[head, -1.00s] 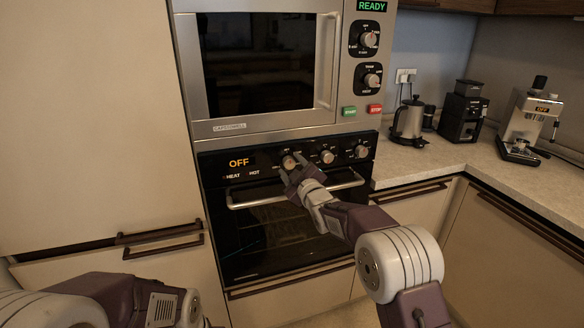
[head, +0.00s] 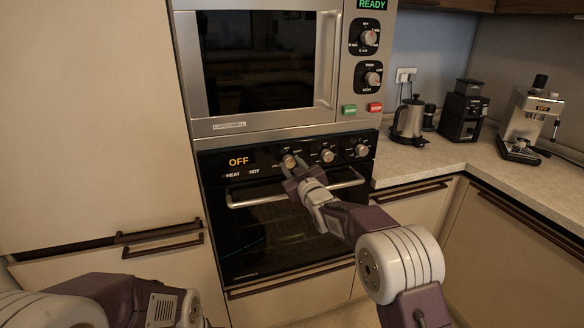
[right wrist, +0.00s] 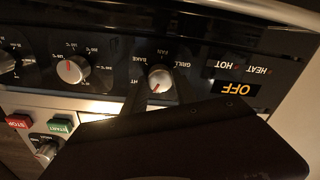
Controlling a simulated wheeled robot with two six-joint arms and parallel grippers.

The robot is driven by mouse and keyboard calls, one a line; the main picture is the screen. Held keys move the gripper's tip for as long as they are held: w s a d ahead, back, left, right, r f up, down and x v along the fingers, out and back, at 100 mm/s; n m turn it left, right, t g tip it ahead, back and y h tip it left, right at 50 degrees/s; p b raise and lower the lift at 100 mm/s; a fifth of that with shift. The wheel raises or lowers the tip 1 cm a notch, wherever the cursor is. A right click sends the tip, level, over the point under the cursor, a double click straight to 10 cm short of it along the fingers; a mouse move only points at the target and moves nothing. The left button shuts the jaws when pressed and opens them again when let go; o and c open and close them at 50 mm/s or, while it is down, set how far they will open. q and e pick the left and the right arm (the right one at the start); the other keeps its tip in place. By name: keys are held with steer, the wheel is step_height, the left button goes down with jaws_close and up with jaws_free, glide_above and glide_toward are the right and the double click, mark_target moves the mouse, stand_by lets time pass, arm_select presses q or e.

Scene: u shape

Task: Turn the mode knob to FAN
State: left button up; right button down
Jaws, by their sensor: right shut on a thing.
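The mode knob (head: 289,161) is the leftmost of three round knobs on the black oven panel (head: 220,176). In the right wrist view the pale mode knob (right wrist: 160,79) has FAN, GRILL and BAKE printed around it, and another label is partly hidden. I cannot read its pointer surely. My right gripper (head: 294,165) is shut on this knob, with one finger on each side; the gripper (right wrist: 160,88) also shows in the right wrist view. The orange oven display (head: 239,161) reads OFF. My left gripper is out of view.
The middle oven knob (head: 327,156) and right oven knob (head: 361,150) are close by. The oven handle (head: 260,199) runs below the panel, under my right gripper. The microwave (head: 230,126) is above. A kettle (head: 408,120) and coffee machines stand on the counter (head: 455,150).

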steer(key=m, duration=0.4)
steer(key=shift+f+m, duration=0.1)
steer(key=shift+m, duration=0.3)
steer(key=m, duration=0.4)
steer(key=shift+m, duration=0.3)
steer(key=m, duration=0.4)
steer(key=shift+m+h, duration=0.3)
steer(key=shift+m, duration=0.1)
steer(key=m, duration=0.3)
steer(key=shift+m+b, duration=0.3)
steer(key=m, duration=0.3)
steer(key=shift+m, duration=0.4)
steer(key=m, duration=0.3)
steer(key=shift+a+m+b, duration=0.1)
steer(key=shift+m+b, duration=0.2)
steer(key=shift+b, duration=0.05)
steer(key=m, duration=0.6)
steer(key=shift+h, duration=0.3)
steer(key=shift+m, duration=0.3)
